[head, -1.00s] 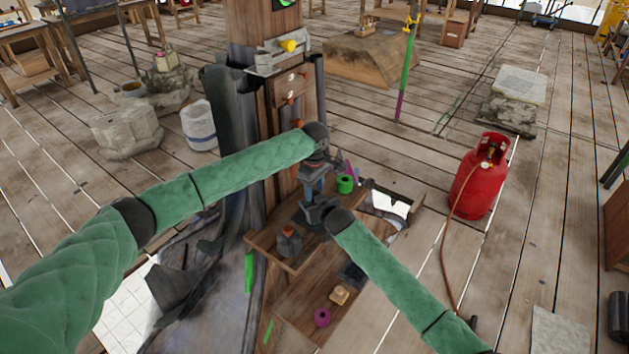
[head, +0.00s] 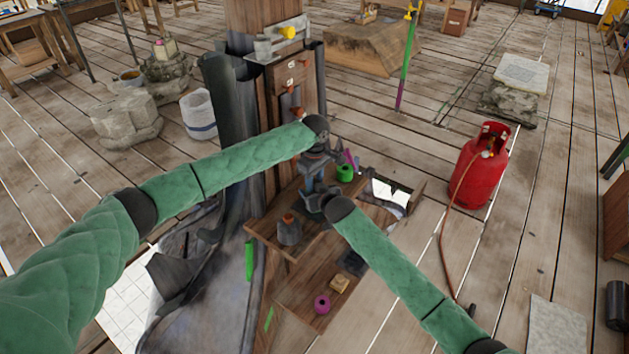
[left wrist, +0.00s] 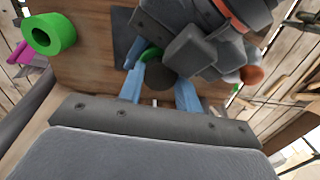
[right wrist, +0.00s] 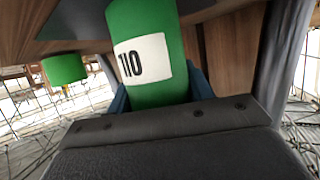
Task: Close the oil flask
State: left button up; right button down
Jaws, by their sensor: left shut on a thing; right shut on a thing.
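A green flask (right wrist: 150,60) with a white label reading 110 stands between the fingers of my right gripper (right wrist: 160,92), which is shut on it in the right wrist view. My left gripper (left wrist: 160,88) is shut on a small dark round piece (left wrist: 160,80), which looks like a cap. A bit of green (left wrist: 150,55) shows just beyond it. In the head view my left gripper (head: 316,168) is directly above my right gripper (head: 314,202), close together over the wooden shelf. The grippers hide the flask there, and I cannot tell whether cap and flask touch.
A grey bottle with an orange top (head: 289,232) stands on the shelf left of the grippers. A green ring (head: 345,173) lies behind them. A magenta ring (head: 322,304) and a tan block (head: 340,284) are on the lower board. A red gas cylinder (head: 478,170) stands right.

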pick_arm(q)
jog(key=m, duration=0.5)
jog(key=shift+m, duration=0.3)
jog(key=m, duration=0.3)
jog(key=shift+w+m, duration=0.1)
jog(key=shift+m, duration=0.3)
jog(key=o, duration=1.1)
jog(key=shift+r, duration=0.1)
jog(key=shift+r, duration=2.15)
jog(key=shift+c, duration=0.6)
